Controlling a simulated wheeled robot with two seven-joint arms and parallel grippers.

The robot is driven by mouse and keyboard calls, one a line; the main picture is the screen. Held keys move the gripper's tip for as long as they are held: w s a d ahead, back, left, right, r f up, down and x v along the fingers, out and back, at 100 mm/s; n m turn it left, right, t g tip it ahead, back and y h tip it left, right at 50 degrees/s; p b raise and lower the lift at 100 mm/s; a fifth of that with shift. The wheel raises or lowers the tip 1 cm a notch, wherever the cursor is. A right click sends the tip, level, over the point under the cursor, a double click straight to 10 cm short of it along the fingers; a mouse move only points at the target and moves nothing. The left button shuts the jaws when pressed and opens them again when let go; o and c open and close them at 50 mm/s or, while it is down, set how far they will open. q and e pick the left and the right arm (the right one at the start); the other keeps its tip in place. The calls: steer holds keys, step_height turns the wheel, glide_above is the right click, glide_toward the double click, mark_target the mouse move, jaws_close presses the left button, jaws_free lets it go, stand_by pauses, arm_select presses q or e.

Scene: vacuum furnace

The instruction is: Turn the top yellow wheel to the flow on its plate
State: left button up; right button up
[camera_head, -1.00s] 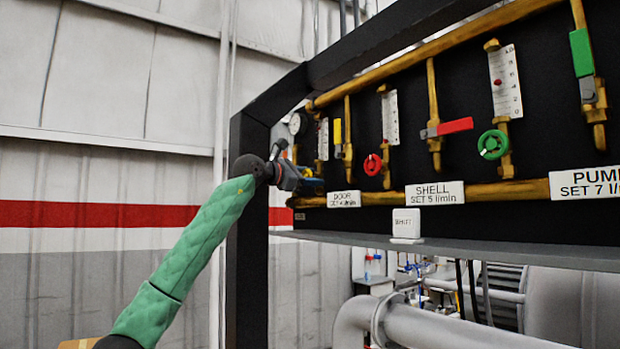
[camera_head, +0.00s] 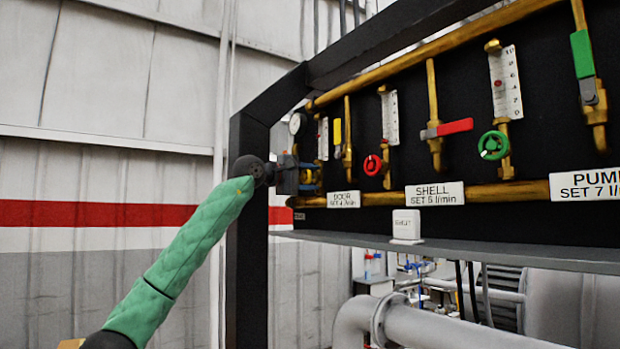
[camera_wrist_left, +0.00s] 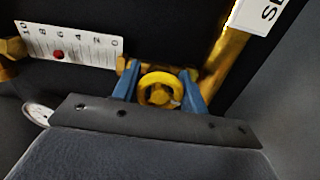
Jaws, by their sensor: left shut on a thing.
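The yellow wheel (camera_wrist_left: 158,88) sits between the blue fingers of my left gripper (camera_wrist_left: 160,92) in the left wrist view. The gripper is shut on its rim from both sides. In the head view my left gripper (camera_head: 309,178) is at the left end of the panel, largely covering the wheel. The white flow scale (camera_wrist_left: 75,45) beside the wheel has a red bead (camera_wrist_left: 58,55) near the 6 mark. The door plate (camera_head: 343,199) is right of the gripper in the head view; its set number is too small to read surely. My right gripper is out of view.
A red wheel (camera_head: 373,165) and a green wheel (camera_head: 493,145) are further right on the black panel. A yellow lever (camera_head: 337,131) and a red lever (camera_head: 455,126) stick out between the scales. A black frame post (camera_head: 247,250) stands close below my left wrist.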

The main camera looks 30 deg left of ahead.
arm_select(q)
steer(key=shift+m, duration=1)
steer(key=m, duration=0.2)
steer(key=shift+m, duration=1.6)
steer(key=shift+m+p, duration=0.3)
steer(key=shift+m, duration=0.9)
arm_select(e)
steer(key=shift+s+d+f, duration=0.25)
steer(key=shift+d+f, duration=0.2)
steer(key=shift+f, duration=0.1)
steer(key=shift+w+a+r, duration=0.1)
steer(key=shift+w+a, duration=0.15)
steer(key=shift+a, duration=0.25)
